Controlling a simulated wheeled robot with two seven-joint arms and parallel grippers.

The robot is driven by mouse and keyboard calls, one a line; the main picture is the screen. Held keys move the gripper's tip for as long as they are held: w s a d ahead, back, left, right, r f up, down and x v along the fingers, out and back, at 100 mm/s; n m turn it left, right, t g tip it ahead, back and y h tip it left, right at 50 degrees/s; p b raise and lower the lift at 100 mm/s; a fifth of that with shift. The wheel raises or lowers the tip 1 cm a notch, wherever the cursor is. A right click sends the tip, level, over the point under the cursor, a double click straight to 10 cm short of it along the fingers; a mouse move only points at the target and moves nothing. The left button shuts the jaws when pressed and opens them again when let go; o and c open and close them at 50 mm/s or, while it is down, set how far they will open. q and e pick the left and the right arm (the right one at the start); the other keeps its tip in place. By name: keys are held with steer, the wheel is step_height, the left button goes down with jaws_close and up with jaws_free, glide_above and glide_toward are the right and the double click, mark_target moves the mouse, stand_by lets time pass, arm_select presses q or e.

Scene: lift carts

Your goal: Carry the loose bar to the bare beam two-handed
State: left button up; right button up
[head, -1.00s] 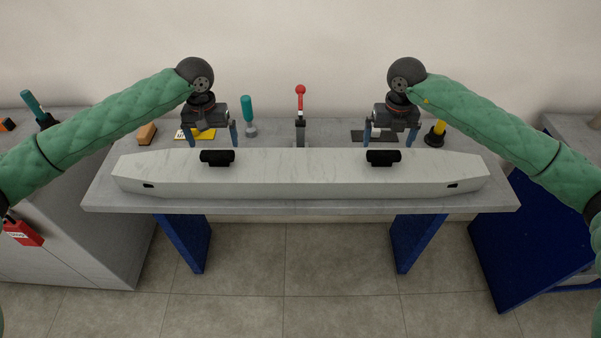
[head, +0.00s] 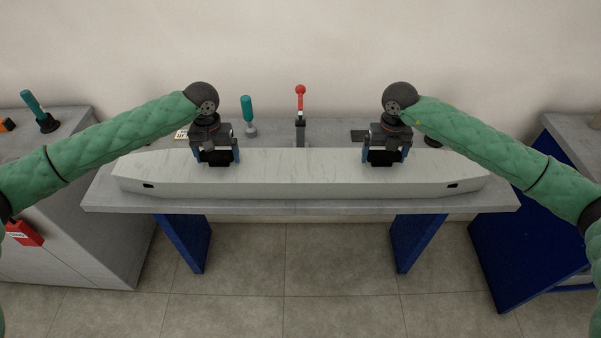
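The loose bar (head: 300,175) is a long pale grey bar with tapered ends, lying left to right on a grey bench. It has two black handles on top. My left gripper (head: 217,157) is down at the left handle (head: 217,159), with a blue finger at each end of it. My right gripper (head: 384,157) is placed the same way at the right handle (head: 382,159). Whether the fingers press on the handles is unclear. The bar appears to rest on the bench. I cannot make out a bare beam in this view.
The bench top (head: 300,205) has a narrow free front edge. Behind the bar stand a red-knobbed lever (head: 300,103) and a teal-handled tool (head: 248,115). A grey cabinet (head: 85,220) is at left, and a blue-sided bench (head: 520,240) at right. The floor in front is clear.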

arm_select(q)
steer(key=c, duration=1.2)
arm_select(e)
steer(key=c, duration=1.2)
arm_select(q)
steer(key=shift+w+r, duration=0.15)
steer(key=shift+c, duration=0.2)
arm_select(e)
steer(key=shift+w+r, duration=0.15)
steer(key=shift+r, duration=0.05)
steer(key=shift+c, duration=0.2)
arm_select(q)
steer(key=shift+r, duration=0.1)
arm_select(e)
steer(key=shift+r, duration=0.1)
